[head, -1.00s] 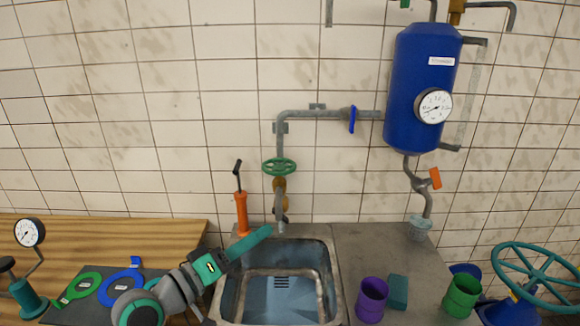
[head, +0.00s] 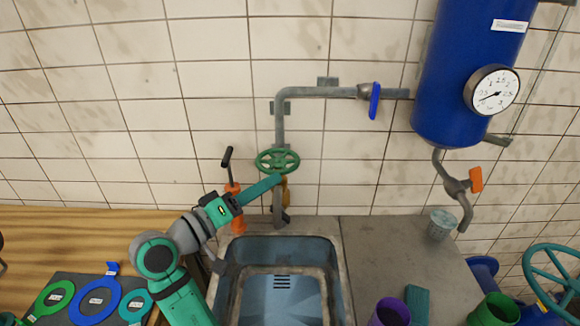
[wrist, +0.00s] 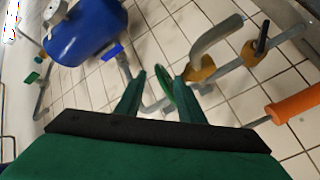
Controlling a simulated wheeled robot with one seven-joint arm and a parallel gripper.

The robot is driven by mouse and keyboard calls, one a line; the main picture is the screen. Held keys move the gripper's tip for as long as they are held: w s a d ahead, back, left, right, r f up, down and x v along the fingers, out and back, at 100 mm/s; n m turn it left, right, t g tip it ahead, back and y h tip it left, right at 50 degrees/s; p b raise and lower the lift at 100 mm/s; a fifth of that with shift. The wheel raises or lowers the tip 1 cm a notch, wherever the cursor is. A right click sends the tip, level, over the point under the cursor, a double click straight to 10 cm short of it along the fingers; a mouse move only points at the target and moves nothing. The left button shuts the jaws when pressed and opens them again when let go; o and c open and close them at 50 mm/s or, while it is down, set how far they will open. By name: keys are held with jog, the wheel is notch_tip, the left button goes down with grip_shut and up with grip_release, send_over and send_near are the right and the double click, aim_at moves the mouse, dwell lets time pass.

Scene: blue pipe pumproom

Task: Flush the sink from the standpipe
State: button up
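The standpipe (head: 280,124) is a grey pipe on the tiled wall, coming down behind the sink (head: 232,262). Its green handwheel (head: 292,161) sits above a brass valve body, partly hidden by my gripper. A blue lever (head: 374,101) is on the horizontal pipe and hangs across it. The sink basin is grey metal with a slotted drain (head: 282,282); no water stream shows. My gripper (head: 276,180) is just below the handwheel in the head view. In the wrist view my gripper (wrist: 161,78) has its fingers apart, with the green wheel (wrist: 165,90) showing between them; contact is unclear.
An orange hand pump (head: 237,222) stands close to my gripper. A blue tank (head: 458,75) with a gauge (head: 491,90) and an orange-handled tap (head: 476,179) is at right. Purple (head: 391,313) and green (head: 494,311) cups stand on the right counter.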

aim_at(291, 170)
jog(key=x, duration=0.8)
jog(key=shift+w+d, duration=0.25)
jog(key=shift+w, duration=0.05)
grip_shut()
